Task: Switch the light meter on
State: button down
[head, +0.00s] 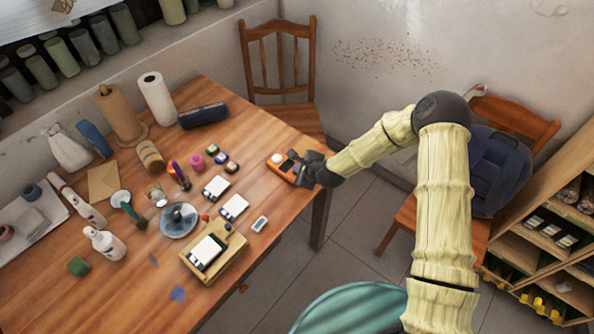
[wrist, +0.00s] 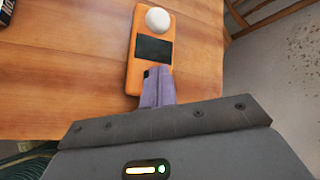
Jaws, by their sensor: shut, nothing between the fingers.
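The light meter (head: 277,168) is a flat orange device with a white dome at its top and a dark screen. It lies near the right corner of the wooden table. In the wrist view the light meter (wrist: 132,75) lies face up, its screen dark and blank. My gripper (head: 297,164) reaches over its near end. In the wrist view my gripper (wrist: 153,72) is shut and empty, its fingertips at the meter's face just below the screen. The fingers hide part of that lower face. I cannot tell whether they touch it.
The wooden table (head: 130,282) holds bottles, paint pots and several small white-faced devices left of the meter. A dark blue case (head: 203,115) lies behind. A wooden chair (head: 283,75) stands at the table's far end. Bare tabletop surrounds the meter's left side.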

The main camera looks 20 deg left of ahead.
jog(key=shift+f, duration=0.15)
dwell(0.4)
jog(key=shift+r, duration=0.6)
notch_tip(320, 180, up, 6)
jog(key=p, duration=0.4)
